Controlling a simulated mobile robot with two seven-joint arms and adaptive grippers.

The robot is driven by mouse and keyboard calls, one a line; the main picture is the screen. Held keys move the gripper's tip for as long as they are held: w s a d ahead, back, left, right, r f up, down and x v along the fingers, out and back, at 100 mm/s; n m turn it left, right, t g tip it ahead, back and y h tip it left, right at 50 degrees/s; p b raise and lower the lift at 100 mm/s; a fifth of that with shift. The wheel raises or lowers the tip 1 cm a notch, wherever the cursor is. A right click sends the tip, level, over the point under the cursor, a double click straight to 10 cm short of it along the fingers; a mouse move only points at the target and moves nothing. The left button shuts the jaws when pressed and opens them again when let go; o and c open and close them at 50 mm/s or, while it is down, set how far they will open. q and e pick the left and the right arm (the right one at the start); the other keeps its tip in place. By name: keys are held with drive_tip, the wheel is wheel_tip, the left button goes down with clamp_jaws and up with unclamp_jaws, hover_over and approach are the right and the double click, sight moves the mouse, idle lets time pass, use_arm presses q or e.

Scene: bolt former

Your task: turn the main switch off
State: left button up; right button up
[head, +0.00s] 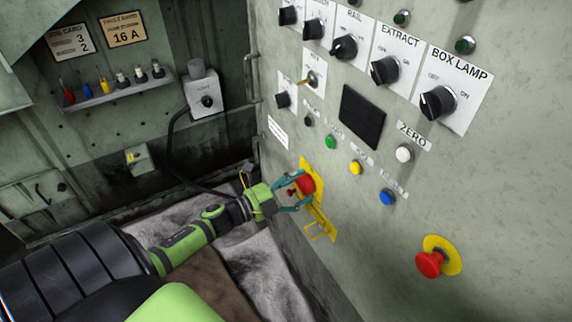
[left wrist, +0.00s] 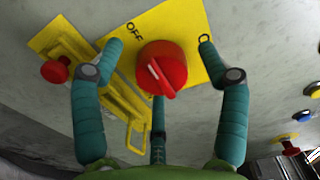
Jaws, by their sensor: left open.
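The main switch is a red rotary knob (head: 306,184) on a yellow plate on the grey panel, left of the lower panel controls. In the left wrist view the knob (left wrist: 163,66) fills the middle, with a white line on its raised grip and "OFF" printed on the yellow plate (left wrist: 190,22) to its upper left. My left gripper (head: 297,191) is open in front of the switch. In the left wrist view its teal fingers (left wrist: 160,52) stand spread on both sides of the knob, with a third finger below. Contact cannot be told. My right gripper is not in view.
A yellow bracket (left wrist: 117,95) and a small red knob (left wrist: 55,71) sit beside the switch. The panel carries a red mushroom button (head: 430,264), a blue button (head: 387,197), a yellow button (head: 355,168) and black rotary switches. A black cable (head: 169,150) hangs behind my arm.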

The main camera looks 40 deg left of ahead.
use_arm(q)
drive_tip(key=v, duration=1.1)
drive_tip(key=shift+s+a, duration=0.2)
drive_tip(key=shift+s, duration=0.1)
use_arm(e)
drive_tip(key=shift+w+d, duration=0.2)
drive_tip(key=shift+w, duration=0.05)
